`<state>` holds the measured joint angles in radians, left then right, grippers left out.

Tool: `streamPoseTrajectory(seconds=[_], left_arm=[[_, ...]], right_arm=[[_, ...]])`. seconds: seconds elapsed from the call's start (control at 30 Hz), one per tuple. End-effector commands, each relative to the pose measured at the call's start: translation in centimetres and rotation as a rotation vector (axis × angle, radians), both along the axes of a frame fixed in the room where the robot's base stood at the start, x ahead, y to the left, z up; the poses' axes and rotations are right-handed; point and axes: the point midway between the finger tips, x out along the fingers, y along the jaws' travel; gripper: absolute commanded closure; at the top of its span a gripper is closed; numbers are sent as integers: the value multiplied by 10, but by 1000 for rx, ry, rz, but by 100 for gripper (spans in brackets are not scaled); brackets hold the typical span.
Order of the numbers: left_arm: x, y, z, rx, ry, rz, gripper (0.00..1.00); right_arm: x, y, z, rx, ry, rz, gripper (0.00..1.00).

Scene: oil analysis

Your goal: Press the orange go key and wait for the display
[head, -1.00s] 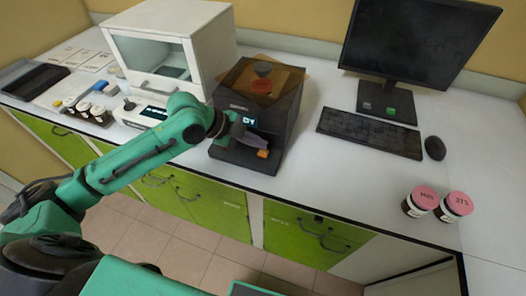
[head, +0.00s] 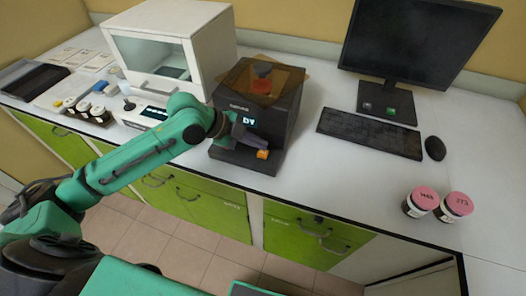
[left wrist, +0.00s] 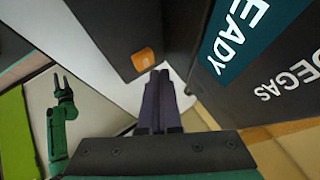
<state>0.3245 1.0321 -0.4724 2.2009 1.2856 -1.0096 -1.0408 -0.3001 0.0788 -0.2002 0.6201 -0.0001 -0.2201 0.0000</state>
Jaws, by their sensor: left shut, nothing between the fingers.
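The dark analyser (head: 262,105) stands on the bench in the head view, with a lit display (head: 249,121) on its front. In the left wrist view the display (left wrist: 238,35) ends in "EADY", with "DEGAS" printed beside it. The orange go key (head: 262,154) is low on the analyser's front; it also shows in the left wrist view (left wrist: 144,59). My left gripper (head: 254,143) is shut and empty just above the key. In the left wrist view its fingertips (left wrist: 160,73) point toward the key, with a small gap seeming to show.
A white glass-fronted balance (head: 165,45) stands left of the analyser. A keyboard (head: 369,133), monitor (head: 418,38) and mouse (head: 434,148) are to the right. Two pink-lidded jars (head: 438,204) stand near the front edge. The bench before the keyboard is clear.

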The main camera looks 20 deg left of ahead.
Motion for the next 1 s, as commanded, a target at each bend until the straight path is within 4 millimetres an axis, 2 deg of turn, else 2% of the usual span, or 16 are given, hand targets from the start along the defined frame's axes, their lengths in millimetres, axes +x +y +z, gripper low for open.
streamPoseTrajectory(seconds=[1.0], left_arm=[[0, 0, -9, 0, 0, 0, 100]], right_arm=[[0, 0, 0, 0, 0, 0, 50]])
